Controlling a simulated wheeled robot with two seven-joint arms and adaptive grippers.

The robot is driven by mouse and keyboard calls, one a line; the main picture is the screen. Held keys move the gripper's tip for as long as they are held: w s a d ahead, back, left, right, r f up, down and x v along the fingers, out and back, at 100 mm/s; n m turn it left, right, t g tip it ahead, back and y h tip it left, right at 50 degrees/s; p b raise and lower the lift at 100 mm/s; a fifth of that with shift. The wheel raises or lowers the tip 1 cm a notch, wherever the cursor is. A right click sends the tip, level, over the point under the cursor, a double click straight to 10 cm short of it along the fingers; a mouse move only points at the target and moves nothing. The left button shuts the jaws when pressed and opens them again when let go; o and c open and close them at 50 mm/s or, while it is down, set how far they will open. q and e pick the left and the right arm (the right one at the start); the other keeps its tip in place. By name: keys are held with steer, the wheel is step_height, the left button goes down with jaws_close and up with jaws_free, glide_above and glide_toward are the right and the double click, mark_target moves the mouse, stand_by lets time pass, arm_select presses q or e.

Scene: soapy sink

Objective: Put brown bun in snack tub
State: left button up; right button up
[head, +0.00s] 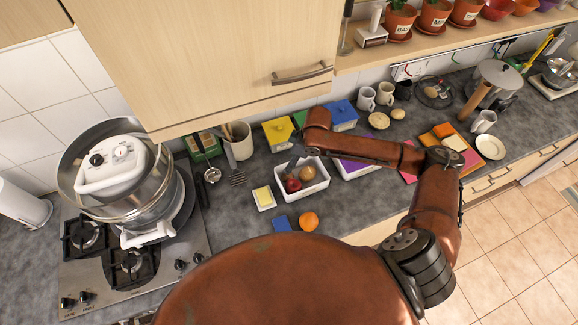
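A white open tub (317,187), likely the snack tub, stands on the counter near the middle of the head view. A red apple-like item (293,185) and a round brown item (307,173) that looks like the brown bun are in or over it; whether the brown one rests inside is hard to tell. My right gripper (291,165) points down at the tub's back left part, close to these items. Its fingers are small and dark, and I cannot tell if they are open or shut. My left gripper is not in view.
A butter dish (264,197), a blue sponge-like block (281,223) and an orange (308,221) lie in front of the tub. Two pale round items (379,121) sit behind my forearm. A yellow box (278,133) stands behind. The wall cabinet (220,60) hangs above.

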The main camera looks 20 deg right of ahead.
steer(key=v, duration=0.6)
steer(key=shift+r, duration=0.35)
steer(key=shift+s+d, duration=0.1)
stand_by(0.7)
